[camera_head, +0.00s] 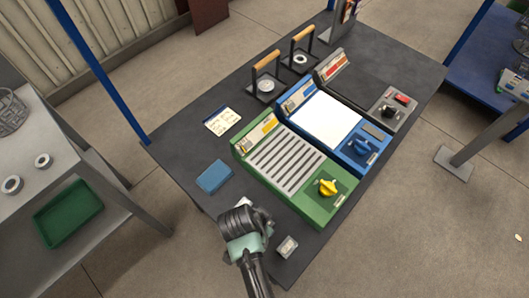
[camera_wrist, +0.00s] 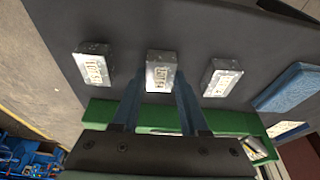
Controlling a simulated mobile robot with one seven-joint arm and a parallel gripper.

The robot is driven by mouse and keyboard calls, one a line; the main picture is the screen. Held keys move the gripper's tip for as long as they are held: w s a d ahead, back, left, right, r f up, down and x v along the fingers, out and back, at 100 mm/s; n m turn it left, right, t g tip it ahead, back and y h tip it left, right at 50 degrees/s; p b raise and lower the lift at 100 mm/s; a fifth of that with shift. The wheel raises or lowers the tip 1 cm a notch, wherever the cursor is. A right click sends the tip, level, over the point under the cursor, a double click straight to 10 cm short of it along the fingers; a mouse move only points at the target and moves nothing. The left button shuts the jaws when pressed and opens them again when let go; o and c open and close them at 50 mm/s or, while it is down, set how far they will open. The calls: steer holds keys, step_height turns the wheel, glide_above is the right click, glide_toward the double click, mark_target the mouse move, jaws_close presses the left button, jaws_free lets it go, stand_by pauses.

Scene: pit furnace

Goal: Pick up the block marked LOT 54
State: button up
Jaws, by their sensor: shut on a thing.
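Three small silver-grey blocks with raised markings show in the wrist view. The middle block (camera_wrist: 161,72) lies between the two blue fingers of my gripper (camera_wrist: 160,88), which is shut on it. Its marking is blurred and seems to end in 54, but I cannot read it for certain. The left block (camera_wrist: 93,68) and right block (camera_wrist: 222,79) stand apart from the fingers, their markings too small to read surely. In the head view my gripper (camera_head: 243,222) hides the middle block. One block (camera_head: 287,246) is to its right, and another (camera_head: 243,203) is partly hidden behind it.
The dark table (camera_head: 185,140) carries a green furnace unit (camera_head: 330,208) with a yellow knob, close beside the blocks. A blue unit (camera_head: 372,160) stands beyond it. A blue pad (camera_head: 213,177) and a paper card (camera_head: 222,121) lie left. Two wooden-handled tools stand at the back.

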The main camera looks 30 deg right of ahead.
jaws_close()
